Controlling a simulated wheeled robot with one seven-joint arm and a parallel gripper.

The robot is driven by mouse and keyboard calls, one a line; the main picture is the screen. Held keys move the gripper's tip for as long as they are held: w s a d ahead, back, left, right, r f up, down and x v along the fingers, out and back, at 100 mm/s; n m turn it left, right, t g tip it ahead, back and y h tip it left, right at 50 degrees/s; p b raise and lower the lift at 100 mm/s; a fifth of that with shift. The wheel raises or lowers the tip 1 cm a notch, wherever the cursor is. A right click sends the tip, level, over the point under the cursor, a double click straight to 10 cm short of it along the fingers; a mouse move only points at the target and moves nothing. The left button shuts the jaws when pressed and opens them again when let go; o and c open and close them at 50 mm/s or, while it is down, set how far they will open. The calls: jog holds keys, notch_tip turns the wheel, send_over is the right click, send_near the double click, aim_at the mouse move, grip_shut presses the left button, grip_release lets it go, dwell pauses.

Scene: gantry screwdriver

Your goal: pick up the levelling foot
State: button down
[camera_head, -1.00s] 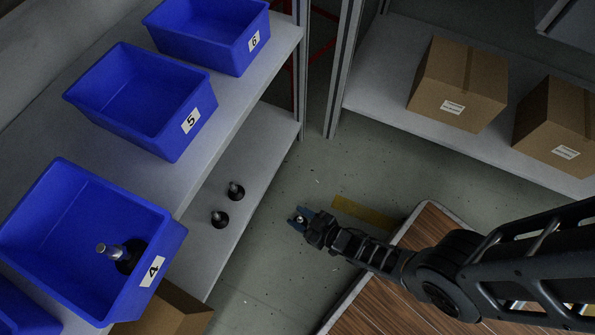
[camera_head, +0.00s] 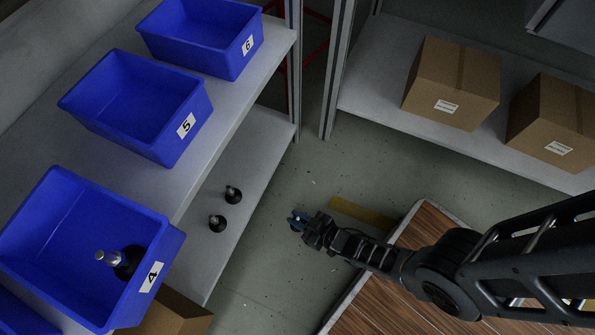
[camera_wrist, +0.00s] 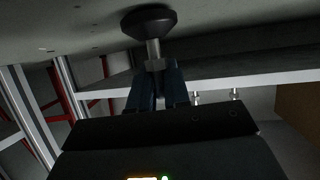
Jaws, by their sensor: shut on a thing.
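My gripper (camera_head: 298,222) is over the floor, to the right of the shelf unit. In the wrist view my gripper (camera_wrist: 157,82) is shut on the metal stem of a levelling foot (camera_wrist: 153,48), whose black round base points to the picture's top. In the head view this foot can hardly be made out between the fingers. Two more levelling feet, one (camera_head: 233,194) behind the other (camera_head: 217,223), stand upright on the lower shelf. Another levelling foot (camera_head: 109,258) lies tilted in the blue bin marked 4 (camera_head: 60,190).
Blue bins marked 5 (camera_head: 180,150) and 6 (camera_head: 232,67) look empty on the upper shelf (camera_head: 215,125). Two cardboard boxes, one (camera_head: 455,85) left of the other (camera_head: 553,120), sit on the right-hand shelf (camera_head: 385,95). A wood-topped surface (camera_head: 390,300) lies below my arm. The floor between is clear.

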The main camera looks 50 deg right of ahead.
aim_at(298, 218)
jog(key=shift+r+p, duration=0.65)
jog(key=shift+r, duration=0.3)
notch_tip(298, 218, up, 2)
jog(key=shift+r+p, duration=0.1)
jog(key=shift+p, duration=0.8)
jog(key=s+d+r+p, duration=0.3)
jog(key=s+d+r, duration=0.2)
jog(key=d, duration=0.5)
jog(key=shift+s+d+r+p, duration=0.2)
jog(key=shift+r+p, duration=0.15)
jog(key=shift+r, duration=0.4)
